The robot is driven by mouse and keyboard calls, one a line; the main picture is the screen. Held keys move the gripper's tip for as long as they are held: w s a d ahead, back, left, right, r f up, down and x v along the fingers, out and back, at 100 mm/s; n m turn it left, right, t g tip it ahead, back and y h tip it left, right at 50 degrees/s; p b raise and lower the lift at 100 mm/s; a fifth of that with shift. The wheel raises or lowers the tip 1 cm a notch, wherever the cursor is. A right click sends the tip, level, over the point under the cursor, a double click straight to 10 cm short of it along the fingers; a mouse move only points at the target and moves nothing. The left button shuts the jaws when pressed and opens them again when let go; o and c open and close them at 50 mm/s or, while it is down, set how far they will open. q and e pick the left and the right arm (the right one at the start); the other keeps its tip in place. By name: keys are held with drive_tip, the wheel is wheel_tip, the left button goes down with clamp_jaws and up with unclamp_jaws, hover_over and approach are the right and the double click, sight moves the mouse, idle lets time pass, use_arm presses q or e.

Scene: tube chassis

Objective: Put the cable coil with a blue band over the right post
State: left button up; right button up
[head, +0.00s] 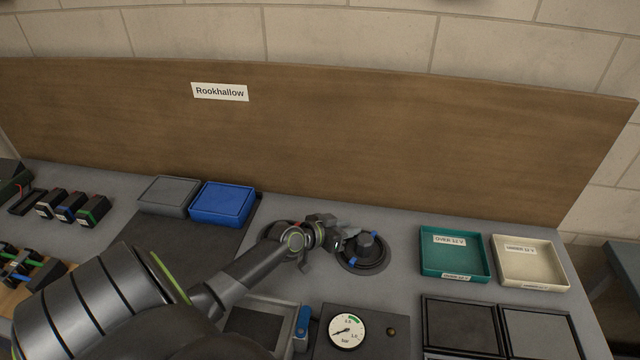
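A dark cable coil with blue band marks (351,262) lies around the right post (367,243), a short dark knob-like post on a round base. The coil looks low around the post; I cannot tell if it rests fully on the base. My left gripper (346,236) is just left of the post, close to the coil. Its fingers are small and dark here, so I cannot tell whether they are open or touch the coil. A second round base (272,232) shows partly behind my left arm; its post is hidden. My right gripper is not in view.
A green tray (454,279) and a cream tray (562,276) stand to the right. Grey and blue boxes (222,204) are at the back left. A pressure gauge (347,331) and a blue-handled lever (303,322) are in front. A wooden back board (400,150) closes the rear.

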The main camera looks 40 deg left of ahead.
use_arm(q)
drive_tip(key=v, duration=1.1)
drive_tip(key=shift+s, duration=0.45)
